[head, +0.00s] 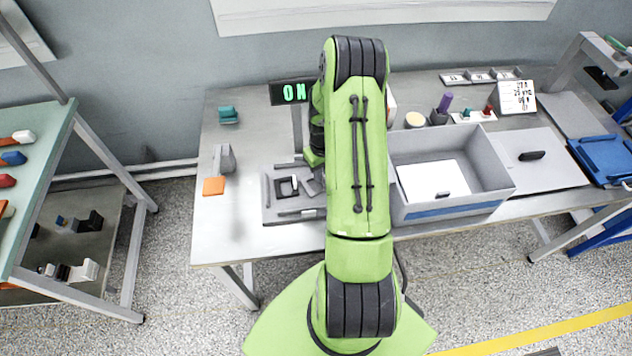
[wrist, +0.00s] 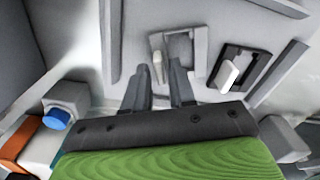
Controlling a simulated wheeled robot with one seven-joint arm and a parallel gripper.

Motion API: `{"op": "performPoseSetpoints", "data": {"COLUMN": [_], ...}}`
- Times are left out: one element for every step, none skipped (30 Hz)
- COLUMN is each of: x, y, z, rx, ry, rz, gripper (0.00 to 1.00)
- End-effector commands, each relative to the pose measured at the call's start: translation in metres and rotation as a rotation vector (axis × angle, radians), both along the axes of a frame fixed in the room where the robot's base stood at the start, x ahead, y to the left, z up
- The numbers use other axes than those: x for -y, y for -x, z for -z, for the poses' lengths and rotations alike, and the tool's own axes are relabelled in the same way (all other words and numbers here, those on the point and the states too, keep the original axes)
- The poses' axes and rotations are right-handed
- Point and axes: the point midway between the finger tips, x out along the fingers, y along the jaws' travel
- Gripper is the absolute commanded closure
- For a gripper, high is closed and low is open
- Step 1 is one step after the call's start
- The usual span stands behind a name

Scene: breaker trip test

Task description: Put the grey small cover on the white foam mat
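A small grey piece (wrist: 181,47), which looks like the grey small cover, lies on the grey fixture plate in the wrist view, with a pale upright bar (wrist: 158,66) at its left. In the head view a grey piece (head: 312,187) shows beside my arm, partly hidden by it. My gripper (wrist: 161,84) is open and its fingers point at this piece, with a gap between them; contact cannot be told. In the head view my arm hides the fingers. A white sheet (head: 425,178), likely the white foam mat, lies inside the grey bin, a small dark thing (head: 439,195) at its front.
A black-framed switch with a white toggle (wrist: 229,73) sits right of the grey piece. The bin's raised walls (head: 450,211) surround the white sheet. A grey panel with a black handle (head: 560,165) lies right of the bin. A display (head: 291,93) reads ON.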

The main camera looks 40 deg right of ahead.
Motion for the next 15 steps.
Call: {"op": "performPoseSetpoints", "data": {"x": [0.0,0.0,0.0,0.0,0.0,0.0,0.0,0.0,0.0,0.0,0.0,0.0,0.0,0.0001,0.0001], "y": [0.0001,0.0001,0.0001,0.0001,0.0001,0.0001,0.0001,0.0001,0.0001,0.0001,0.0001,0.0001,0.0001,0.0,-0.0001], "z": [-0.0001,-0.0001,-0.0001,-0.0002,-0.0002,-0.0002,-0.0002,-0.0003,-0.0003,-0.0003,-0.0003,-0.0003,-0.0003,-0.0006,-0.0023], "rx": [0.0,0.0,0.0,0.0,0.0,0.0,0.0,0.0,0.0,0.0,0.0,0.0,0.0,0.0,0.0], "ry": [0.0,0.0,0.0,0.0,0.0,0.0,0.0,0.0,0.0,0.0,0.0,0.0,0.0,0.0,0.0], "rz": [0.0,0.0,0.0,0.0,0.0,0.0,0.0,0.0,0.0,0.0,0.0,0.0,0.0,0.0,0.0], "gripper": [0.84,0.88,0.94,0.99,1.0,1.0,1.0,1.0,1.0,1.0,1.0,1.0,1.0,1.0,1.0]}}
